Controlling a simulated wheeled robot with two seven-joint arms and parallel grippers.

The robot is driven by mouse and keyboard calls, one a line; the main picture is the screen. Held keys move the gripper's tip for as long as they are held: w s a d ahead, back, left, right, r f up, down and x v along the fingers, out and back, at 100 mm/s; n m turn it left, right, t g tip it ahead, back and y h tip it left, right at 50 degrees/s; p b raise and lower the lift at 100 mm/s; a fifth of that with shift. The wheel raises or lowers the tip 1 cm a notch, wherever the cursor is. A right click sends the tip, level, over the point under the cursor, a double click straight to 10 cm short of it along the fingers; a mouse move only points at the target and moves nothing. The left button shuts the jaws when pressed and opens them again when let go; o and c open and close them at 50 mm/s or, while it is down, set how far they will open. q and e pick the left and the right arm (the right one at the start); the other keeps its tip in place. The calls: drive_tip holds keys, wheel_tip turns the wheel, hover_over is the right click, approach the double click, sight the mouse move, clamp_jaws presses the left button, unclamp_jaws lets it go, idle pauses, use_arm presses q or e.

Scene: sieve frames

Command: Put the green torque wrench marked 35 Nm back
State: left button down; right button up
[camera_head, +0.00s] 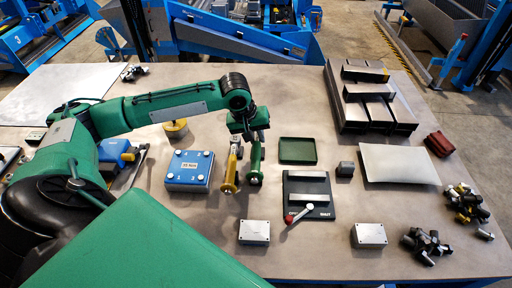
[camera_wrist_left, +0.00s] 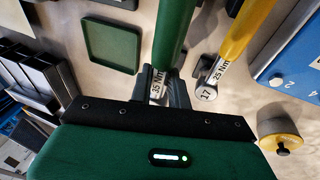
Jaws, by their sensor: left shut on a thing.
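The green torque wrench (camera_head: 256,163) is beside a yellow torque wrench (camera_head: 232,168), its handle pointing to the table's front in the head view. My left gripper (camera_head: 249,132) is shut on the wrench near its head end. In the left wrist view the green handle (camera_wrist_left: 174,35) runs up from the jaws (camera_wrist_left: 168,92), and its white label reads 35 Nm. The jaws hide the green wrench's head. I cannot tell whether it touches the table. My right gripper is out of view.
A blue box (camera_head: 189,171) with numbered corners is left of the wrenches. An empty green tray (camera_head: 297,151) and a black board (camera_head: 321,213) with a red-tipped lever (camera_head: 297,214) are right. A grey box (camera_head: 254,232) is in front. Steel channels (camera_head: 343,125) stand farther right.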

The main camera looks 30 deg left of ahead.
sight(256, 149)
use_arm(q)
wheel_tip(256, 149, down, 2)
drive_tip(key=shift+f, duration=0.1)
wheel_tip(256, 149, down, 4)
drive_tip(key=shift+r+p, duration=0.15)
drive_tip(key=shift+p, duration=0.4)
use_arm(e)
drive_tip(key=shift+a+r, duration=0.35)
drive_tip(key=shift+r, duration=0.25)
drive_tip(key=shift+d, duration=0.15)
use_arm(q)
drive_tip(key=c, duration=1.3)
unclamp_jaws()
drive_tip(key=shift+f, duration=0.2)
drive_tip(key=shift+r, duration=0.1)
